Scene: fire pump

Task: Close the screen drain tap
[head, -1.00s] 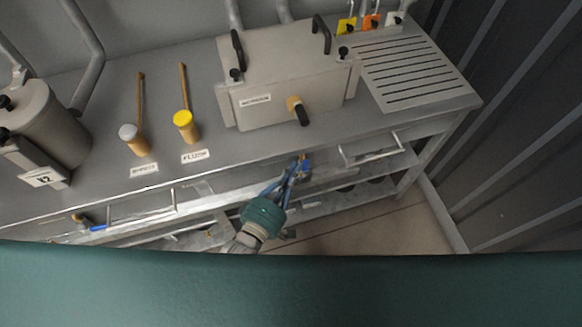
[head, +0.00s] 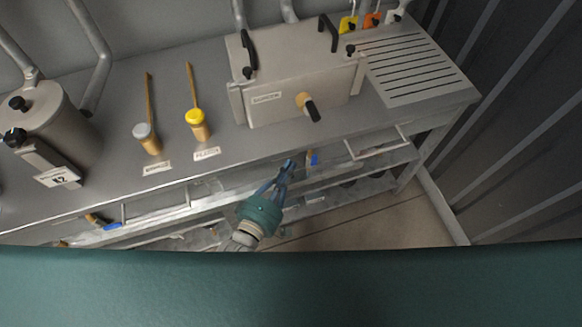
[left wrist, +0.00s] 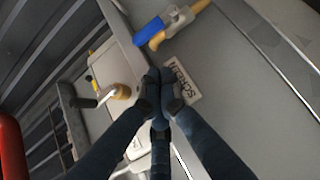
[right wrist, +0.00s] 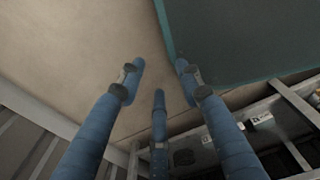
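The screen drain tap, with a blue handle (head: 314,160) and brass body, sticks out below the worktop's front edge, under the box-shaped screen unit (head: 290,90). In the left wrist view its blue handle (left wrist: 150,31) lies roughly alongside the brass pipe (left wrist: 200,6). A label (left wrist: 182,80) reading "SCREEN", partly covered, is close to the fingertips. My left gripper (head: 288,165) is just left of the tap, apart from it. In the left wrist view its fingers (left wrist: 160,80) are together with nothing visible between them. My right gripper (right wrist: 158,75) is open and empty above the floor.
Another blue-handled tap (head: 112,226) is at the front left. White-capped (head: 146,136) and yellow-capped (head: 195,120) brass fittings stand on the worktop (head: 225,170), near a cylinder (head: 60,120). A rail handle (head: 378,147) sticks out right of the drain tap. Floor (head: 340,220) is clear in front.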

